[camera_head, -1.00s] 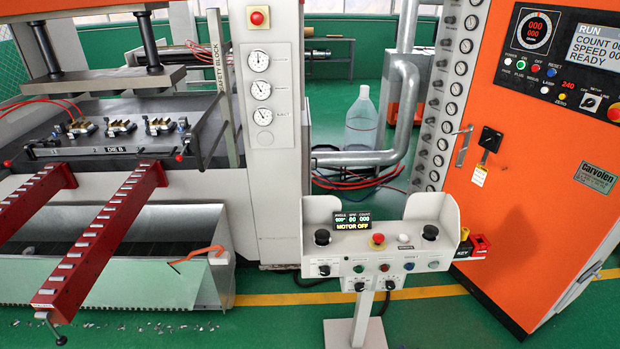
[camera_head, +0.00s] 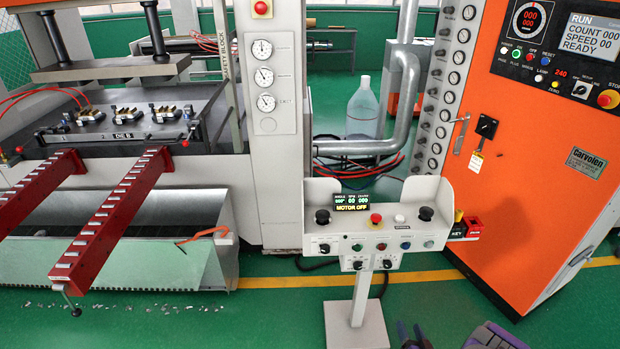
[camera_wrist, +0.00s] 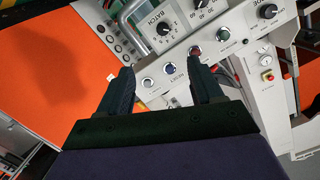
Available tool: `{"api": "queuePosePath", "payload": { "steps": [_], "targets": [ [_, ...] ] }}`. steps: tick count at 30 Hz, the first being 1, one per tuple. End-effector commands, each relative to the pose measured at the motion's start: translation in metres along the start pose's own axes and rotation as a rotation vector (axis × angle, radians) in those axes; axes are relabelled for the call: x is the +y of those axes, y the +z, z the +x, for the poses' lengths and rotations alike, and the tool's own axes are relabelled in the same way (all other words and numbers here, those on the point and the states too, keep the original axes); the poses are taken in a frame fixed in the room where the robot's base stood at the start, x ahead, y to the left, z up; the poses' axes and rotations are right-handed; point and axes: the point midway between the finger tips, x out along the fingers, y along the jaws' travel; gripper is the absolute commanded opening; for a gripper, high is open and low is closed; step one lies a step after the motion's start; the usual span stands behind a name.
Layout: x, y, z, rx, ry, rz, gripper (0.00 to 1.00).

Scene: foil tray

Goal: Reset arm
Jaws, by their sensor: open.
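My gripper (camera_wrist: 163,72) is open and empty in the wrist view, its two dark fingers spread apart. Beyond the fingers is the white control box with round buttons and black knobs (camera_wrist: 268,11); I cannot tell the exact gap. In the head view, purple and dark parts of my arm (camera_head: 494,337) show at the bottom edge, right of the control stand's base. The control stand (camera_head: 352,246) stands upright on the green floor, its small display reading MOTOR OFF.
The orange cabinet (camera_head: 552,150) with a lever handle and display stands to the right. The press (camera_head: 120,110) with two red rails (camera_head: 112,220) stands to the left. A clear bottle (camera_head: 362,112) and a grey pipe are behind. Scraps lie on the floor front left.

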Motion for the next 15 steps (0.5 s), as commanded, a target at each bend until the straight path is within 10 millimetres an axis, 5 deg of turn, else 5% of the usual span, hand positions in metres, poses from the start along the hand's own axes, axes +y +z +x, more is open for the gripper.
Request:
{"api": "queuePosePath", "payload": {
  "steps": [15],
  "targets": [
    [-0.045, -0.082, 0.073, -0.307, 0.068, -0.183, 0.66]
  ]
}}
